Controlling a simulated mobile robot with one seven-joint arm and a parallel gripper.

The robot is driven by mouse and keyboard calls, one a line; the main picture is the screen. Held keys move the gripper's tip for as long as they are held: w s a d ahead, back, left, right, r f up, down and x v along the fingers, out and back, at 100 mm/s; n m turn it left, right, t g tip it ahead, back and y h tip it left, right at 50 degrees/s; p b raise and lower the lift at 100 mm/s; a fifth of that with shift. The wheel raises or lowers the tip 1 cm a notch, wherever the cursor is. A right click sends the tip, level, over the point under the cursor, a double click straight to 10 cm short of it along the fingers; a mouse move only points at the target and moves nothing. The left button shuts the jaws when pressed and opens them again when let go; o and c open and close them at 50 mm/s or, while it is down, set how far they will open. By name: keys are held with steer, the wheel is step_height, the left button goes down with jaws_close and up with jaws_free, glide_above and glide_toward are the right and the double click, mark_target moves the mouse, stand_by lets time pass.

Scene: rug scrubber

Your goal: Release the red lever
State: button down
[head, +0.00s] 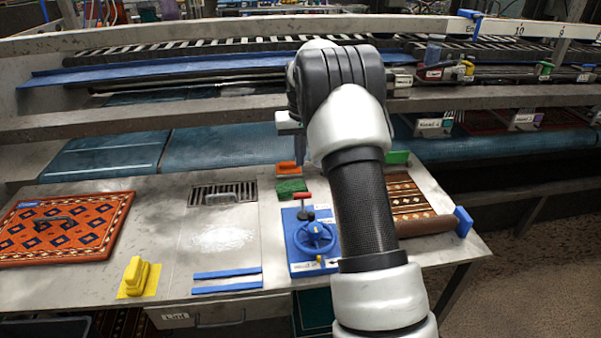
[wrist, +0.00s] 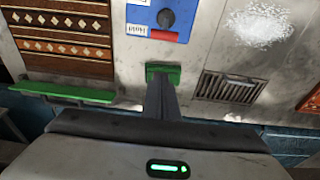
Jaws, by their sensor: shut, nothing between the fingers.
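The red lever (head: 303,196) is a short red bar at the far end of a blue panel (head: 296,261), beside a black knob (head: 305,213). The red lever also shows in the wrist view (wrist: 165,35), lying crosswise at the panel's edge. My gripper (wrist: 160,84) is shut and empty. In the wrist view its dark fingers overlap a green pad (wrist: 172,70), with the red lever beyond the tips and apart from them. In the head view the fingertips cannot be made out clearly near my arm.
A blue handwheel (head: 315,238) sits on the panel in front of the lever. An orange brush (head: 288,169) lies behind the green pad. A drain grate (head: 223,194), yellow brush (head: 137,276) and orange rug (head: 65,229) lie to the left. A brown roller (head: 425,226) is at right.

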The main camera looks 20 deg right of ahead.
mark_target(303, 204)
steer(key=shift+s+a+f+p, duration=0.15)
steer(key=shift+s+f, duration=0.3)
steer(key=shift+f, duration=0.95)
steer(key=shift+s+a+f+p, duration=0.1)
steer(key=shift+s+f+p, duration=0.25)
steer(key=shift+f, duration=1)
steer(key=shift+s+a+f+p, duration=0.1)
steer(key=shift+s+f, duration=0.4)
steer(key=shift+f, duration=0.9)
steer(key=shift+s+f+b, duration=0.1)
steer(key=shift+f+b, duration=0.05)
steer(key=shift+b, duration=0.3)
steer(key=shift+s+r+t+b, duration=0.15)
steer(key=shift+r+t+b, duration=0.05)
steer(key=shift+t+b, duration=0.25)
